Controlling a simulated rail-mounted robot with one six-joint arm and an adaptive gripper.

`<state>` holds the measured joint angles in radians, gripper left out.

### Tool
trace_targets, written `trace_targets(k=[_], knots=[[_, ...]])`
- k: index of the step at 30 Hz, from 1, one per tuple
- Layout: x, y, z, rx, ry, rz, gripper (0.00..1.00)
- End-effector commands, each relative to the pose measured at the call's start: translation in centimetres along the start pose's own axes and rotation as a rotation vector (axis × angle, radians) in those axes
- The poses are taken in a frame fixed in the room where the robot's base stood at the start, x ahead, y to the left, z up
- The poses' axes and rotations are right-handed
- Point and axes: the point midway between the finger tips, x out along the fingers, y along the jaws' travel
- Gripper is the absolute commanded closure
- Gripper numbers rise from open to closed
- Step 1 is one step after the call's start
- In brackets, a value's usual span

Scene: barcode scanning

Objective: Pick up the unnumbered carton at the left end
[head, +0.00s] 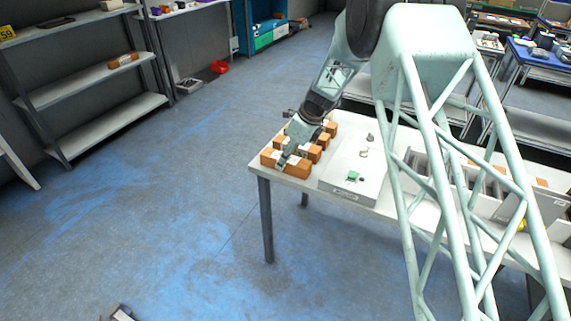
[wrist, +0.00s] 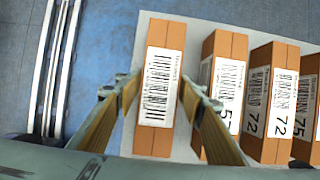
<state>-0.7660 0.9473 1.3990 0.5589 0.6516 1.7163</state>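The unnumbered carton (wrist: 158,60) is orange-brown, with a white barcode label showing no large number. It is the leftmost of the row in the wrist view. In the head view this carton (head: 296,170) is the nearest one, at the table's left corner. My gripper (wrist: 158,88) has one finger against each long side of it, near mid-length, and looks shut on it. The gripper (head: 283,158) reaches down onto it in the head view. The carton appears at table level; its underside is hidden.
Several numbered cartons stand close on the right, the nearest (wrist: 229,50) just beyond my right finger. The table's left edge (wrist: 128,60) is close. A pale box (head: 345,188) with small parts sits beside the row. Open floor lies left.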

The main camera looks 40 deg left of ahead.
Motion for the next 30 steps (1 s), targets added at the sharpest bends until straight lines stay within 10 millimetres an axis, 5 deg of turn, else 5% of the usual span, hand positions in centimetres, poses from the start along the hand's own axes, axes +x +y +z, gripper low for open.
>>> trace_targets(k=[7, 20, 30], knots=[[-0.1, 0.0, 0.1, 0.000, -0.001, -0.001, 0.86], [-0.7, -0.1, 0.3, 0.000, -0.001, -0.001, 0.86], [-4.2, -0.1, 1.8, -0.002, -0.001, -0.002, 0.86]])
